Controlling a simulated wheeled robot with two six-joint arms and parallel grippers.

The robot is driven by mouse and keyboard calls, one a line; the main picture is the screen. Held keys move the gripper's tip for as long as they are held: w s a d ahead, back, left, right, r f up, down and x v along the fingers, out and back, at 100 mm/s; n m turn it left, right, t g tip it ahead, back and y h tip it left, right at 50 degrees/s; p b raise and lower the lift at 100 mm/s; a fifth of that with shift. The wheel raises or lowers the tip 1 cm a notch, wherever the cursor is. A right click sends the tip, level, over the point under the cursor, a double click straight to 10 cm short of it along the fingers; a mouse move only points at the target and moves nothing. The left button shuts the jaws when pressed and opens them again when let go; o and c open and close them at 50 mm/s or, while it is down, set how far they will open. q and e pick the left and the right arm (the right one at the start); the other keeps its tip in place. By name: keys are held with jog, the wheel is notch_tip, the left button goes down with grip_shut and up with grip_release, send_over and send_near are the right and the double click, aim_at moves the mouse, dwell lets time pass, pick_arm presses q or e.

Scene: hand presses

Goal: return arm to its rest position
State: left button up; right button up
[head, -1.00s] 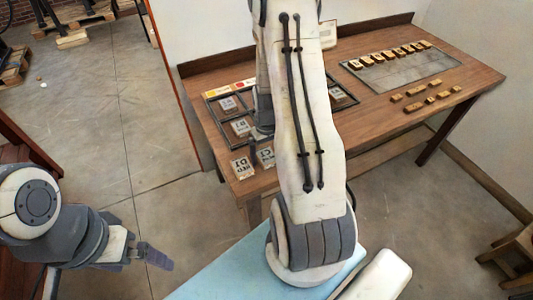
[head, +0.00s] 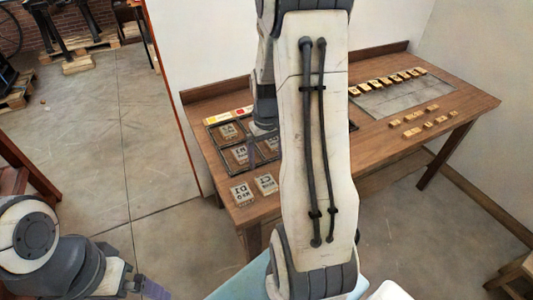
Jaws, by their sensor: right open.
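My right arm rises through the middle of the head view and hides part of the wooden table (head: 395,150). Its gripper (head: 257,147) is low over the left part of the table, at a dark frame with printed blocks (head: 229,131), and is partly hidden by the arm. It is open, and I see nothing held in it. Two blocks, one marked DI (head: 241,194) and one marked CI (head: 266,184), lie in front of the frame. My left gripper (head: 143,287) is at the lower left, away from the table and partly cut off; its opening cannot be made out.
A grey plate (head: 405,97) with a row of small wooden blocks (head: 387,82) lies on the table's right part. Several loose wooden pieces (head: 428,120) lie in front of it. The floor (head: 85,150) left of the table is clear.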

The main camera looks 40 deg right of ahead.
aim_at(267, 183)
jog(key=shift+r, duration=0.45)
jog(key=shift+f, duration=0.1)
notch_tip(267, 183, down, 12)
jog(key=shift+f, duration=0.15)
jog(key=shift+r, duration=1.7)
